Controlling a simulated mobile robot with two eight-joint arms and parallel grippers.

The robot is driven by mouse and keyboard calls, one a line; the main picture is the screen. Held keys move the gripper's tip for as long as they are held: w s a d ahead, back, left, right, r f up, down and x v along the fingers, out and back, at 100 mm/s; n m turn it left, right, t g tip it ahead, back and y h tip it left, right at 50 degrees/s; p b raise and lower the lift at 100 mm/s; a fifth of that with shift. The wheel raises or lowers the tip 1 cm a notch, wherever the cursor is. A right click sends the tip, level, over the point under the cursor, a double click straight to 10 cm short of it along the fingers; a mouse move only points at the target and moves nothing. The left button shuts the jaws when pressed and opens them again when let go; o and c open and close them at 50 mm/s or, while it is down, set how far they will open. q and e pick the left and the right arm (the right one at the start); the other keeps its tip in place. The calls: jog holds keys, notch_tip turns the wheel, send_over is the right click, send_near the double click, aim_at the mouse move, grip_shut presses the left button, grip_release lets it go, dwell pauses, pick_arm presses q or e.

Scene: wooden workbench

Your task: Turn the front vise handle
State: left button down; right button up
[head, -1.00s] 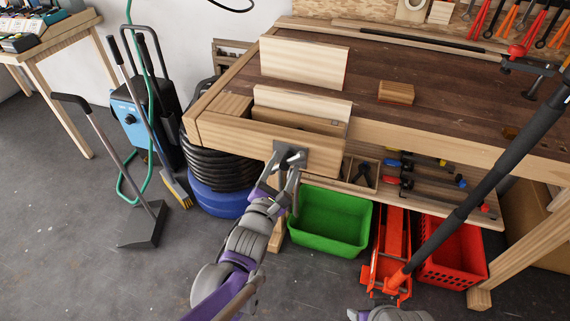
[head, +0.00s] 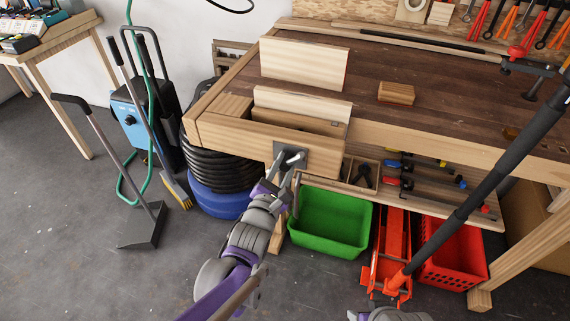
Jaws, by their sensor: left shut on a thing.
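The front vise (head: 230,133) is a wooden jaw at the left front of the workbench, with a dark metal plate (head: 318,160) on its face. The metal vise handle (head: 294,158) sticks out from this plate. My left gripper (head: 284,176) is at the handle from below and is shut on it; the fingers hide part of the handle. My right gripper (head: 390,315) is only partly in view at the bottom edge, and its fingers cannot be made out.
A green bin (head: 330,222), a red floor jack (head: 388,255) with a long black handle, and a red crate (head: 455,258) stand under the bench. Open floor lies at front left.

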pick_arm(q)
jog(key=shift+m, duration=0.3)
